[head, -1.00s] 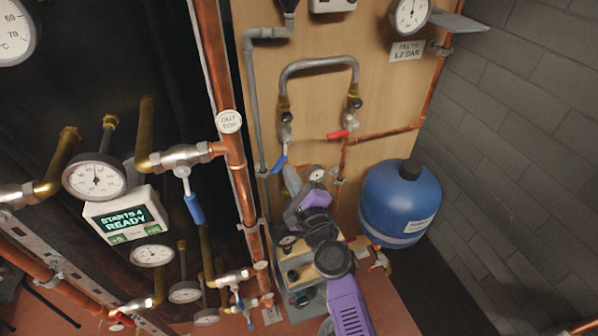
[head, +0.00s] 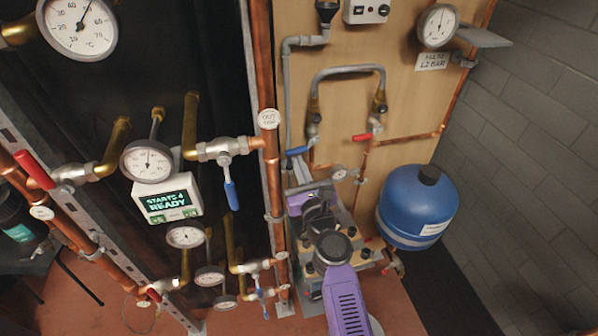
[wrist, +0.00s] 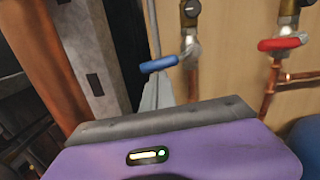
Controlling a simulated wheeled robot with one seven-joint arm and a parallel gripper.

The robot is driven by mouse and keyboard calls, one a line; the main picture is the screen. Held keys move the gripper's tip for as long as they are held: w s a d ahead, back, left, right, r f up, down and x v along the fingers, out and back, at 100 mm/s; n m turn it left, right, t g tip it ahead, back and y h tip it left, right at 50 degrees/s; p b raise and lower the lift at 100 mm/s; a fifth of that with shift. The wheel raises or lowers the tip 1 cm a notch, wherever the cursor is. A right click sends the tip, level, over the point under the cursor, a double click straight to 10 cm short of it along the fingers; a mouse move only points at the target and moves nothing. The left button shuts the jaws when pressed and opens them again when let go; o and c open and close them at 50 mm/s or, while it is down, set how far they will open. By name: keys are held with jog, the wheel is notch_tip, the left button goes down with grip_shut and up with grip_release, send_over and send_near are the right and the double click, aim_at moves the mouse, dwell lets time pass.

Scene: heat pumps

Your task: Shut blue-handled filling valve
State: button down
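The blue-handled filling valve (head: 297,151) is at the left lower end of the grey looped hose (head: 345,70) on the wooden board. Its blue lever points left, nearly level, across the vertical pipe; the wrist view shows the lever (wrist: 158,64) the same way. My gripper (wrist: 157,92) is just below the lever in the wrist view, its grey fingers close together with nothing seen between them. Whether the fingertips touch the lever I cannot tell.
A red-handled valve (head: 362,136) sits right of the blue one. A blue tank (head: 417,205) stands further right. A copper pipe (head: 263,80) and another blue-levered valve (head: 230,190) are to the left.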

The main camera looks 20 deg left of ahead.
jog(key=shift+a+r, duration=0.1)
jog(key=shift+r, duration=0.5)
dwell(0.3)
notch_tip(320, 180, down, 5)
jog(key=b, duration=0.4)
jog(key=p+v, duration=0.3)
jog(key=v, duration=0.8)
jog(key=shift+r, duration=0.4)
